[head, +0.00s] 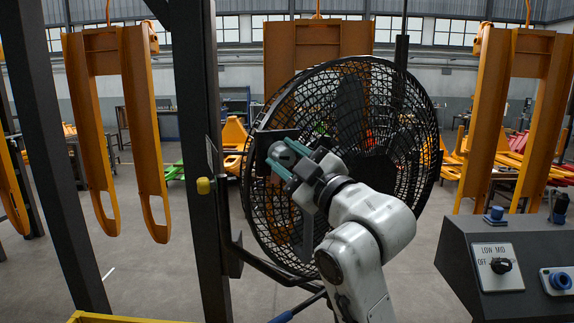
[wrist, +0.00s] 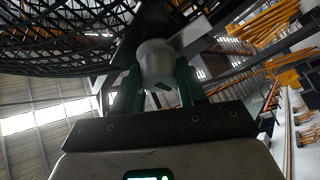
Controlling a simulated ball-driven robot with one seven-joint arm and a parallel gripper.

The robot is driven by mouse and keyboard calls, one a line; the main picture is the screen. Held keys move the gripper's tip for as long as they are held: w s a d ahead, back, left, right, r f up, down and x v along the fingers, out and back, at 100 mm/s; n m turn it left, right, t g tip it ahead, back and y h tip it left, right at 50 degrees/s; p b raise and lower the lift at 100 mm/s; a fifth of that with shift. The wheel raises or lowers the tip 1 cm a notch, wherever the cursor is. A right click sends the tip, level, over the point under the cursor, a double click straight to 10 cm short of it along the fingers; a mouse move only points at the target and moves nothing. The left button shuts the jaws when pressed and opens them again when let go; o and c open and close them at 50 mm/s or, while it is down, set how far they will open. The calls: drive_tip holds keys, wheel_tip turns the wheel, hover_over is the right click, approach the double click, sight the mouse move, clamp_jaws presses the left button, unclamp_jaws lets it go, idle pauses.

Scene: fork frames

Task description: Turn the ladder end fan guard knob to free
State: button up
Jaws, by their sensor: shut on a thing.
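The fan (head: 420,120) stands in the middle of the head view, with a round black wire guard. A round grey knob (head: 281,153) sits at the guard's left side, in front of a dark plate. My gripper (head: 287,159) has teal fingers and is shut on this knob. In the wrist view the pale knob (wrist: 156,58) lies between the two fingers of my gripper (wrist: 159,82), with a dark mark on its near face. Part of the knob is hidden by the fingers, and I cannot read its setting.
A control box (head: 455,250) with an OFF, LOW, MID dial (head: 501,265) is at the right. Orange fork frames (head: 145,130) hang behind. Grey floor is open at lower left.

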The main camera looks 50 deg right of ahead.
drive_tip(key=shift+n+g+y+b, duration=0.3)
drive_tip(key=shift+n+y+b, duration=0.25)
drive_tip(key=shift+n, duration=0.85)
drive_tip(key=o, duration=1.1)
drive_tip(key=shift+c, duration=0.2)
drive_tip(key=shift+f, duration=0.15)
